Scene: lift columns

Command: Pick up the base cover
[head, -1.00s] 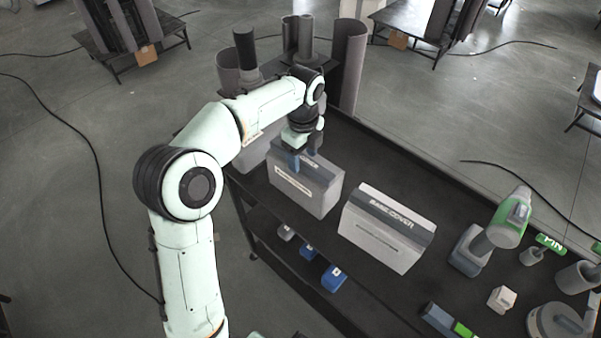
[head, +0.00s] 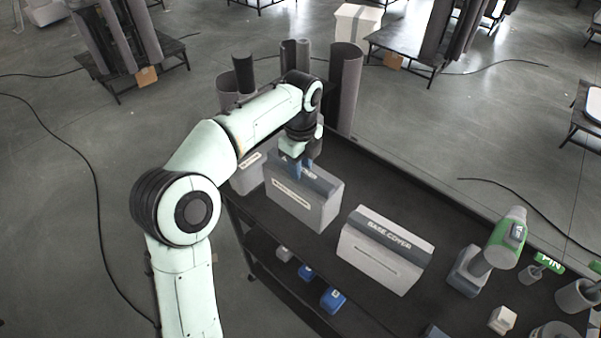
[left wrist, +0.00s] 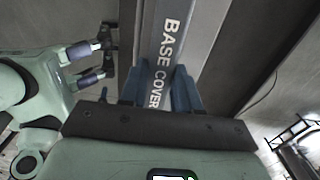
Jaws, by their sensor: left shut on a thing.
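A grey box with a darker top (head: 312,205) stands at the middle left of the dark cart in the head view, its top label partly hidden by my gripper. In the left wrist view the top strip of this base cover box (left wrist: 168,50) reads BASE COVER. My left gripper (head: 302,170) is over its top with blue fingers shut on the top ridge; both fingers (left wrist: 160,88) show in the left wrist view, one on each side of the strip. A second box labelled BASE COVER (head: 385,255) stands to its right.
Another grey box (head: 247,178) stands close on the left. Upright tubes (head: 345,90) are behind. A green and grey drill (head: 485,250) and small parts are at the right. Blue bins (head: 333,299) sit on the lower shelf. Bare cart top lies behind the boxes.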

